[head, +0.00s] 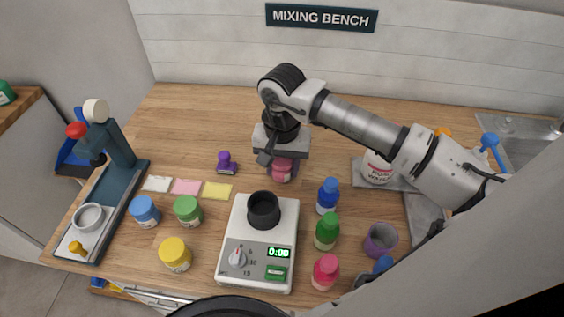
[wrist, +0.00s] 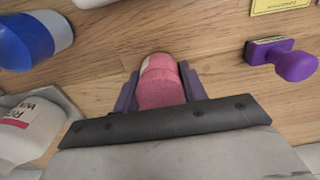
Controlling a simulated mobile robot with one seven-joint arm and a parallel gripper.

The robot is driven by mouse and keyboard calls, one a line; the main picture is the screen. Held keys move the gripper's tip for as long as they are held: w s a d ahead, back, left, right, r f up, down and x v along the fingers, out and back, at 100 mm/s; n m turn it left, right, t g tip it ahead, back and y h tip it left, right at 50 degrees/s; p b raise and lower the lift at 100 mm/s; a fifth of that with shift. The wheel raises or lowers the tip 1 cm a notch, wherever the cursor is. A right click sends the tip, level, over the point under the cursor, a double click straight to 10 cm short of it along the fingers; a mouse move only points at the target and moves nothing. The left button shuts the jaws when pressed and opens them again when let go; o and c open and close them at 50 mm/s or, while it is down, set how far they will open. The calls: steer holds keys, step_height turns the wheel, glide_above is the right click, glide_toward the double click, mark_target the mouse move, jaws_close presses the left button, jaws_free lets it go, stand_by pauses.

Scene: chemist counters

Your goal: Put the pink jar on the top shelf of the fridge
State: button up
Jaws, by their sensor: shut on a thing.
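The pink jar (head: 281,169) is on the wooden bench, behind the white scale, in the head view. My gripper (head: 281,166) is over it from above, with its fingers on both sides of the jar. In the wrist view the pink jar (wrist: 160,82) sits between the two purple-grey fingers of my gripper (wrist: 159,88), which is shut on it. I cannot tell whether the jar's base touches the bench. The fridge is not recognisable in either view.
The white scale (head: 235,275) bears a black cup (head: 263,209). Blue (head: 327,196), green (head: 327,232) and pink-capped (head: 325,272) bottles stand to its right. A purple stamp (head: 226,163) is left of my gripper. A large white bottle (head: 378,168) stands at right. The back left bench is clear.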

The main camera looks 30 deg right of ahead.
steer(key=shift+f, duration=0.15)
steer(key=o, duration=1)
steer(key=shift+c, duration=0.2)
